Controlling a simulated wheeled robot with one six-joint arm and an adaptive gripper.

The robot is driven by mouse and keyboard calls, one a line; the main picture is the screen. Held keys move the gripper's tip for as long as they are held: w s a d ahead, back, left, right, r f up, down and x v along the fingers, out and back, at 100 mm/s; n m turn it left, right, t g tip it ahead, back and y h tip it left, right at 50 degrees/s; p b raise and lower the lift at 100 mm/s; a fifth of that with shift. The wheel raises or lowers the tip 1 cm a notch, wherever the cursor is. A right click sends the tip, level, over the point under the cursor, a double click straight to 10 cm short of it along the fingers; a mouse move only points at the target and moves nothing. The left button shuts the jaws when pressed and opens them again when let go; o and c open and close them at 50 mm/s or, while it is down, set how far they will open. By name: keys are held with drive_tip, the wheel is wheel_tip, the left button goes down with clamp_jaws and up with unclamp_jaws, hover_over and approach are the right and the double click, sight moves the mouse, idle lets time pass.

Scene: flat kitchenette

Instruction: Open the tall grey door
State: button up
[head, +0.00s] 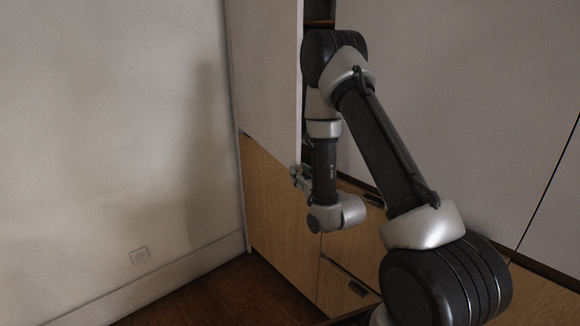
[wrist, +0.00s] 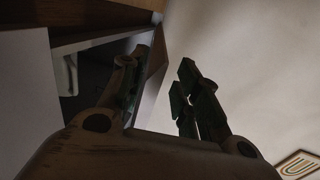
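The tall grey door (head: 265,70) is at the left of the cabinet front in the head view. It stands ajar, with a dark gap (head: 318,14) along its right edge. My gripper (head: 300,178) is at the lower right corner of this door, partly hidden by my wrist. In the wrist view my gripper's fingers (wrist: 160,90) are apart, with nothing clearly held between them. The left finger is in front of a dark cabinet opening (wrist: 90,70), and the right finger shows against a pale surface. I cannot tell whether either finger touches the door.
Wooden lower fronts (head: 275,205) and drawers (head: 345,290) are below the door. A large grey panel (head: 470,90) is to the right, behind my arm. Bare wooden floor (head: 225,298) shows below.

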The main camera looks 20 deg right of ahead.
sight(290, 165)
drive_tip(key=w, duration=0.2)
drive_tip(key=w+a, duration=0.1)
drive_tip(key=w, duration=0.4)
drive_tip(key=shift+w+a+r, duration=0.1)
drive_tip(key=shift+w+a, duration=0.05)
drive_tip(key=shift+w, duration=0.15)
clamp_jaws()
